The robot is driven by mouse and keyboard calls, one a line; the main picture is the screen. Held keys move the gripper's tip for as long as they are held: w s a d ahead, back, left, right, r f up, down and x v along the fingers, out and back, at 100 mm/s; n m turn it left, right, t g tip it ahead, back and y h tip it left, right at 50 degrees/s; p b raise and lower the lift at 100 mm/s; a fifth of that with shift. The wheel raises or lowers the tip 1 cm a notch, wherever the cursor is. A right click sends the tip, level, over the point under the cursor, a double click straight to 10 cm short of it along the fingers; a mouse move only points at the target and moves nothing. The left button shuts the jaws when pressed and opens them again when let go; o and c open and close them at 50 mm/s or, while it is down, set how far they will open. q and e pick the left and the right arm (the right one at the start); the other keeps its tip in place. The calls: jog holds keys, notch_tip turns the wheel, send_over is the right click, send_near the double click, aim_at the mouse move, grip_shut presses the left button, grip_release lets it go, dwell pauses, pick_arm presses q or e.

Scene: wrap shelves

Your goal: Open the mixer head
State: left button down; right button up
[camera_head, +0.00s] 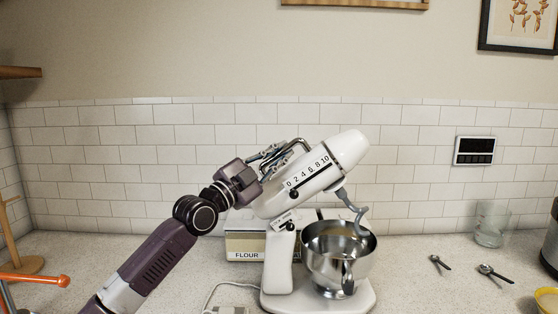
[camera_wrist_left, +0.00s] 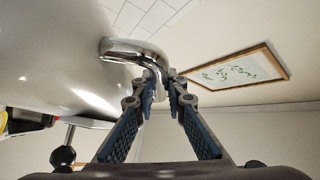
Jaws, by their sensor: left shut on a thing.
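The white stand mixer stands on the counter with its head (camera_head: 318,172) tilted up and back. A dough hook (camera_head: 352,208) hangs from the raised head over the steel bowl (camera_head: 318,268), which sits on the mixer base (camera_head: 296,298). My left gripper (camera_head: 282,150) reaches the upper side of the head and is shut on its chrome handle (camera_head: 296,143). In the left wrist view, the fingertips (camera_wrist_left: 160,84) meet at the curved end of the chrome handle (camera_wrist_left: 132,50), beside the white head (camera_wrist_left: 62,50). My right gripper is not in view.
A flour box (camera_head: 244,245) stands behind the mixer. Measuring spoons (camera_head: 494,273) and stacked glasses (camera_head: 491,226) are on the right of the counter. A wooden stand (camera_head: 20,262) and an orange-handled thing (camera_head: 36,279) are at left. A tiled wall is behind.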

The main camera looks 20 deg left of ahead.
pick_arm(q)
jog(key=shift+s+a+f+n+t+b, duration=0.1)
jog(key=shift+a+n+t+b, duration=0.2)
jog(key=shift+a, duration=0.1)
jog(key=shift+s+a+f+n+t+b, duration=0.1)
jog(key=shift+a+n+t+b, duration=0.1)
jog(key=shift+a+t+b, duration=0.15)
jog(key=shift+s+a+n+t+y+b, duration=0.2)
jog(key=shift+a+n+t+b, duration=0.1)
jog(key=shift+a+n+b, duration=0.2)
jog(key=shift+s+a+n+t+y+b, duration=0.15)
jog(key=shift+a+n+t+b, duration=0.1)
jog(key=shift+a+n+b, duration=0.2)
jog(key=shift+s+a+n+t+y+b, duration=0.25)
jog(key=shift+a+n+t+b, duration=0.15)
jog(key=shift+a+n, duration=0.2)
jog(key=shift+a, duration=0.1)
jog(key=c, duration=2.2)
grip_release()
jog(key=shift+w, duration=0.1)
jog(key=shift+f, duration=0.2)
